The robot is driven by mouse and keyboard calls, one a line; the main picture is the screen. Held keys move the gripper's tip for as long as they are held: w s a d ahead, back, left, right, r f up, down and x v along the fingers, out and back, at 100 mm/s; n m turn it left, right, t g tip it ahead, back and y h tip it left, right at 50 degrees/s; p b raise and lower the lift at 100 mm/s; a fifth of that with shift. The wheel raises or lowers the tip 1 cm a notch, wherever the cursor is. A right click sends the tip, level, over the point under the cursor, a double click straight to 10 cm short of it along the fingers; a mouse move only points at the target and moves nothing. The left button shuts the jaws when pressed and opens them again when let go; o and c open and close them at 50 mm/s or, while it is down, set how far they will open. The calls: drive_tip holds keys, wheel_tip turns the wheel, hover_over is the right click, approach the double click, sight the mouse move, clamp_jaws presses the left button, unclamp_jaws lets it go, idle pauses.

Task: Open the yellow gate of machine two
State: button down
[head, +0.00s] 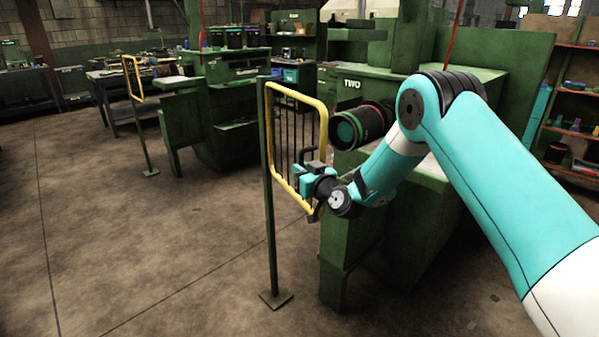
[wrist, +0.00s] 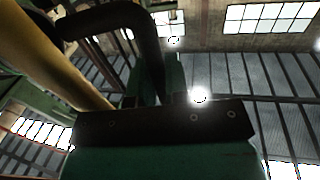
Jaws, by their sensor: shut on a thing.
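The gate (head: 327,122), a yellow frame with thin dark bars, hangs on a green post (head: 269,225) in front of the green machine marked TWO (head: 375,80). My gripper (head: 308,178) is at the gate's lower part, near its free side. In the wrist view, a dark curved handle (wrist: 152,50) runs down into my gripper (wrist: 155,105), which is shut on it. The yellow frame (wrist: 50,55) passes close beside it at the left. My gripper hides part of the gate's lower edge and the handle in the head view.
A large dark cylinder with a green-ringed face (head: 346,131) sits on the machine, close behind my wrist. Another yellow gate (head: 133,78) stands by a second green machine at the left. The concrete floor (head: 170,245) left of the post is clear. Shelves (head: 570,110) stand at the right.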

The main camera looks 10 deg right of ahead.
drive_tip(key=c, duration=1.1)
unclamp_jaws()
drive_tip(key=shift+c, duration=0.2)
drive_tip(key=b+v, duration=1.2)
drive_tip(key=v, duration=0.5)
drive_tip(key=shift+s+b, duration=0.25)
drive_tip(key=shift+b, duration=0.1)
drive_tip(key=shift+d+r, duration=0.1)
drive_tip(key=shift+c, duration=0.4)
